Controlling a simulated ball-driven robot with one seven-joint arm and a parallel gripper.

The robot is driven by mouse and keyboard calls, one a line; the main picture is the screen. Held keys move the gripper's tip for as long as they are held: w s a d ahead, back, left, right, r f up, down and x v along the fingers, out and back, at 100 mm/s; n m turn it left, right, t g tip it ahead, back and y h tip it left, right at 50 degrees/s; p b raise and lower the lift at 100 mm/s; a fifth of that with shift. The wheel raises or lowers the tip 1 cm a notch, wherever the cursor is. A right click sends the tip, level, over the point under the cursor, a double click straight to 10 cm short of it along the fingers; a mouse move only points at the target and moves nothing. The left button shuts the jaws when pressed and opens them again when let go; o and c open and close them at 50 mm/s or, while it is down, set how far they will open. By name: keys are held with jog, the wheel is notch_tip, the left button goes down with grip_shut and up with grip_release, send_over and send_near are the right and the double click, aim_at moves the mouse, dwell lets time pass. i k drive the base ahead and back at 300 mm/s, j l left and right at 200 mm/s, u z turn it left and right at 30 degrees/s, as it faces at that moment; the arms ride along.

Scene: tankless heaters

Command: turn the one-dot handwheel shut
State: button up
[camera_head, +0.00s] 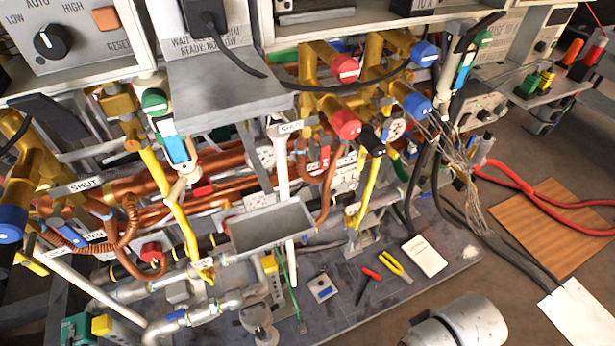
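Several round coloured handwheels or knobs sit on brass and copper pipework. Two red knobs (345,68) and (346,123) are at upper centre, with two blue knobs (424,53) and (417,104) to their right. A larger blue knob (11,223) is at the left edge, a green knob (154,102) is at upper left, and a smaller red knob (152,253) is lower left. Dot marks are too small to read, so I cannot tell which is the one-dot handwheel. A "SHUT" label (86,184) is at left. My gripper is not in view.
A grey tray (272,228) juts out at centre. A yellow lever (175,210) and white pipes cross the front. Pliers (396,267) and a white card (424,256) lie on the dark bench. Loose wires (462,195) and red cables (545,192) are at right.

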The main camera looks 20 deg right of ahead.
aim_at(152, 251)
jog(key=i+j+u, duration=0.1)
jog(key=u, duration=0.3)
jog(key=i+j+u, duration=0.2)
jog(key=u, duration=0.15)
jog(key=i+j+u, duration=0.15)
jog(key=u, duration=0.25)
